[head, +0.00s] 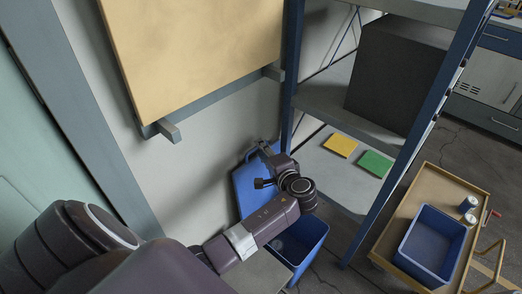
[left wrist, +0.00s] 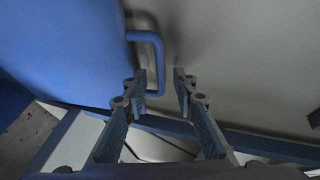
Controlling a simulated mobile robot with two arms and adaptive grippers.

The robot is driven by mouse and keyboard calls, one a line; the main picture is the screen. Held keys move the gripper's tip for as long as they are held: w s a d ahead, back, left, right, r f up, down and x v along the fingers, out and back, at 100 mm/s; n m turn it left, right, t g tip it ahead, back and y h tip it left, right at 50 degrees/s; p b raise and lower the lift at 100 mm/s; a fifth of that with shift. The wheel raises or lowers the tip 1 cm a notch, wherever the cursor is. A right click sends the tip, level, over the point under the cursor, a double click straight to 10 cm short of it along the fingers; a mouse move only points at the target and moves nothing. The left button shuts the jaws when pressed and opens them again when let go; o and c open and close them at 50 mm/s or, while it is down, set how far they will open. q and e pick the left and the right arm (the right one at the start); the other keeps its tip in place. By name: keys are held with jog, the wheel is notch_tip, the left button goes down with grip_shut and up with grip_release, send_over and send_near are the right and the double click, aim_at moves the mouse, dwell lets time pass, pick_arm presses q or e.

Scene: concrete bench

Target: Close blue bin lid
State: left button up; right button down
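The blue bin (head: 310,236) stands on the floor below the middle of the head view. Its blue lid (head: 245,188) is open and raised, leaning back by the wall. In the left wrist view the lid (left wrist: 70,50) fills the upper left, with a blue loop handle (left wrist: 158,62) on its edge. My left gripper (head: 264,150) is at the lid's upper edge. In the wrist view its two fingers (left wrist: 162,82) are apart, and the handle's outer bar appears between them. I cannot tell whether they touch it. My arm hides part of the bin and lid. My right gripper is not in view.
A shelf rack (head: 325,105) beside the bin holds a dark box (head: 385,75), a yellow item (head: 341,145) and a green item (head: 375,163). At right a wooden cart (head: 452,177) carries a blue tub (head: 432,243) and cans. A tan board (head: 200,50) hangs above.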

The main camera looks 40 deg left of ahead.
pick_arm(q)
jog(key=shift+w+a+f, duration=0.1)
jog(key=shift+w+a, duration=0.1)
jog(key=shift+a, duration=0.2)
jog(key=shift+c, duration=0.6)
grip_shut()
